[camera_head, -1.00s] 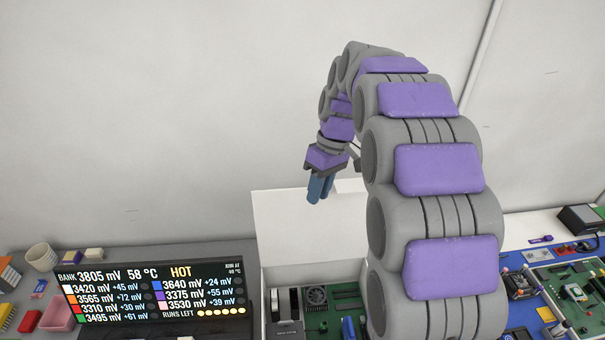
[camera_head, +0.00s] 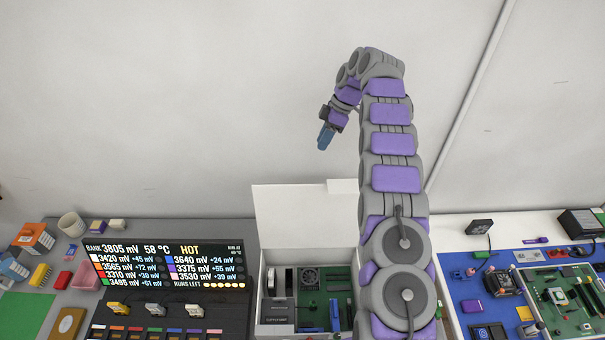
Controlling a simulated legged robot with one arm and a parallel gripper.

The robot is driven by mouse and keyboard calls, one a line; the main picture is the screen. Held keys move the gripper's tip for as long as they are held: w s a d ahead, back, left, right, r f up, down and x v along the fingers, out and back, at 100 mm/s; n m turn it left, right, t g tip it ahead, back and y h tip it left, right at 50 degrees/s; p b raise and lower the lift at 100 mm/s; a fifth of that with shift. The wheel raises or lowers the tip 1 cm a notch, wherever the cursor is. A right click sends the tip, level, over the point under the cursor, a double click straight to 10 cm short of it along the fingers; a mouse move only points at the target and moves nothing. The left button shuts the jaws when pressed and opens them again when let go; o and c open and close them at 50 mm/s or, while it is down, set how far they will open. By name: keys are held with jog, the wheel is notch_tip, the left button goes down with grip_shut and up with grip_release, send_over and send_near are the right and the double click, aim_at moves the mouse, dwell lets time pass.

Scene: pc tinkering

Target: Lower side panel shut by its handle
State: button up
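The white side panel (camera_head: 295,215) stands raised at the back of the white PC case (camera_head: 262,315). A small white tab, which looks like its handle (camera_head: 342,186), sits at the right of its top edge. The case is open, and a fan, boards and a drive show inside. My gripper (camera_head: 325,138) hangs in the air, higher in the picture than the panel's top edge and apart from the handle. Its blue fingers point down and look close together; the gap between them cannot be made out. My arm hides the right part of the panel and case.
A dark display (camera_head: 165,265) reading HOT stands left of the case, with connectors in front. A blue mat (camera_head: 465,320) with a green circuit board (camera_head: 565,300) lies to the right. Boxes, a cup (camera_head: 72,224) and a pink tray sit far left. The wall behind is bare.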

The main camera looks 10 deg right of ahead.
jog(key=shift+b+x, duration=3.35)
jog(key=shift+x, duration=5.4)
jog(key=shift+w+a, duration=0.1)
jog(key=shift+a, duration=0.1)
jog(key=shift+c, duration=0.2)
jog(key=shift+d, duration=0.15)
grip_shut()
